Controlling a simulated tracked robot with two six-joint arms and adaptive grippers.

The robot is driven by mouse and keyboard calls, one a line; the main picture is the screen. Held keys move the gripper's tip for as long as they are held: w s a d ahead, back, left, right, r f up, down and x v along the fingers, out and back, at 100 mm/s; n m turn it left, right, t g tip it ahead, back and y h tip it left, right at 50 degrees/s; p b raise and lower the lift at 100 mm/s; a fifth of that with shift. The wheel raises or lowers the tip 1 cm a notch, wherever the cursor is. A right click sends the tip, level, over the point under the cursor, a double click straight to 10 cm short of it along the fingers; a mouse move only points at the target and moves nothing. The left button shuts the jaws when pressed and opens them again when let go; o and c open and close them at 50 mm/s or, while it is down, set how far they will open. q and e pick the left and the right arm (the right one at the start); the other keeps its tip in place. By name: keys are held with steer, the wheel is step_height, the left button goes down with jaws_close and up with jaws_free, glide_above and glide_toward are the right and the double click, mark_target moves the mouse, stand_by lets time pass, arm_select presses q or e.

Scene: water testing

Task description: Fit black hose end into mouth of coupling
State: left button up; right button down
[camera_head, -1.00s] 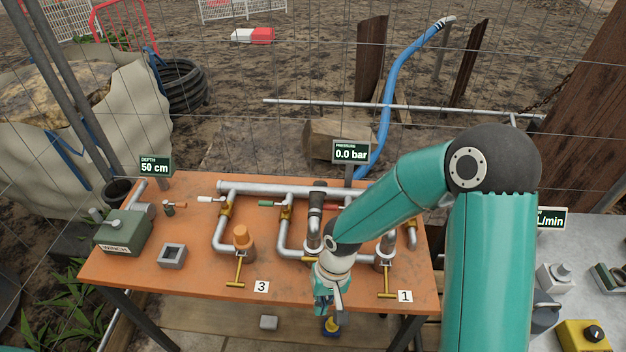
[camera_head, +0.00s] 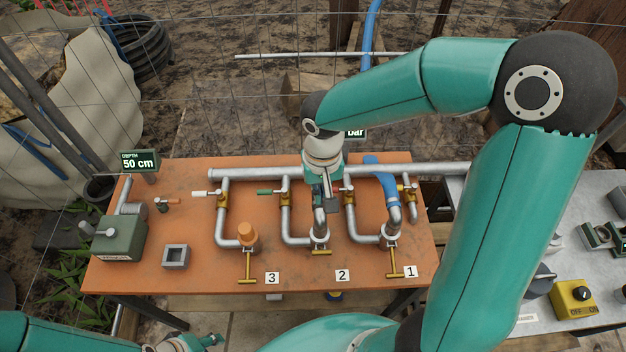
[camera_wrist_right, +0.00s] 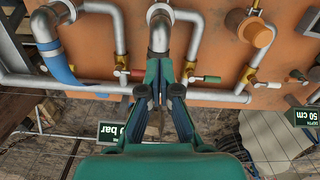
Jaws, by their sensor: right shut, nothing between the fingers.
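My right gripper (camera_head: 323,190) is shut, fingers pointing down, just behind the number 2 station. In the right wrist view its fingers (camera_wrist_right: 170,82) sit close to the silver elbow pipe (camera_wrist_right: 160,28); I cannot tell if they touch it. That elbow (camera_head: 320,218) goes down into coupling 2 (camera_head: 319,238), so its mouth is covered. A blue hose (camera_head: 380,178) joins an elbow (camera_head: 394,214) at coupling 1 (camera_head: 390,241). My left gripper (camera_head: 200,343) shows low at the left; its fingers are unclear.
The orange bench (camera_head: 130,275) carries silver pipework with brass valves. Coupling 3 holds an orange plug (camera_head: 246,232). A green winch (camera_head: 119,238) and grey square block (camera_head: 176,255) stand at the left. A grey table (camera_head: 560,320) with a yellow switch box (camera_head: 574,297) is at right.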

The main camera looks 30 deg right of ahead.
mark_target(320, 214)
steer(key=shift+s+f+b, duration=0.2)
steer(key=shift+f+b, duration=0.35)
steer(key=shift+f, duration=0.2)
steer(key=f+b, duration=0.2)
steer(key=f, duration=0.1)
steer(key=shift+w, duration=0.2)
steer(key=shift+f+b, duration=0.4)
steer(key=shift+f, duration=0.2)
steer(key=shift+s+f, duration=0.1)
steer(key=shift+f, duration=0.05)
